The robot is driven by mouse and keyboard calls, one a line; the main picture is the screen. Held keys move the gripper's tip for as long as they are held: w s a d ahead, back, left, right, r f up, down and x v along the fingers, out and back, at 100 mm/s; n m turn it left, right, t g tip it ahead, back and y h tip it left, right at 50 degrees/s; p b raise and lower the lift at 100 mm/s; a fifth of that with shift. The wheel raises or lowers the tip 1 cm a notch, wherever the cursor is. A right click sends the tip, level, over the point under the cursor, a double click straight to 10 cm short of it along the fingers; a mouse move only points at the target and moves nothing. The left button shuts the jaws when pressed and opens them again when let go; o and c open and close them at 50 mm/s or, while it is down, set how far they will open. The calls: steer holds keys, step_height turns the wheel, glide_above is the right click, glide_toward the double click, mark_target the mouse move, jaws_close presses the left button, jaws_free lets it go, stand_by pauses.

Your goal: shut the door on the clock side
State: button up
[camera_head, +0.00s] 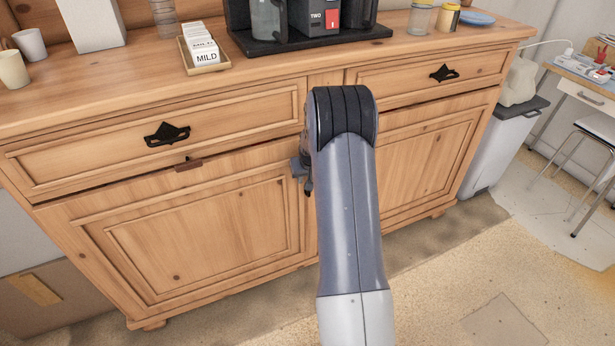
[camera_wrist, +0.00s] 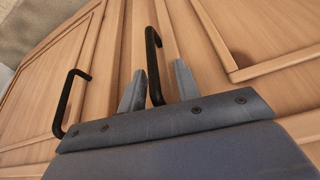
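The wooden dresser (camera_head: 325,80) has a left door (camera_head: 205,235) and a right door (camera_head: 425,160) under its drawers. Both doors look flush or nearly so; I cannot tell whether either stands slightly ajar. No clock shows in either view. In the wrist view, my gripper (camera_wrist: 159,68) is open, its two grey fingers apart at the dresser front. A black bar handle (camera_wrist: 153,62) shows between the fingers; I cannot tell whether they touch it. A second black handle (camera_wrist: 72,103) lies to its left. In the head view my arm hides most of the gripper and the handles.
The left drawer (camera_head: 80,155) and right drawer (camera_head: 485,68) look shut. A coffee machine (camera_head: 310,22), a box of MILD packets (camera_head: 203,50) and cups stand on top. A grey bin (camera_head: 497,145) stands right of the dresser. The floor in front is clear.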

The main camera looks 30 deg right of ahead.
steer(key=v, duration=1.1)
steer(key=shift+p, duration=0.4)
steer(key=shift+f, duration=0.1)
steer(key=x, duration=1)
steer(key=shift+d+f+b, duration=0.1)
steer(key=shift+f+b, duration=0.05)
steer(key=shift+b, duration=0.25)
steer(key=shift+w+f, duration=0.1)
steer(key=shift+f, duration=0.2)
steer(key=shift+s+a+r+m, duration=0.1)
steer(key=shift+s+a+m, duration=0.05)
steer(key=shift+s, duration=0.75)
steer(key=shift+s+a+m, duration=0.15)
steer(key=shift+s, duration=0.75)
steer(key=shift+w, duration=0.1)
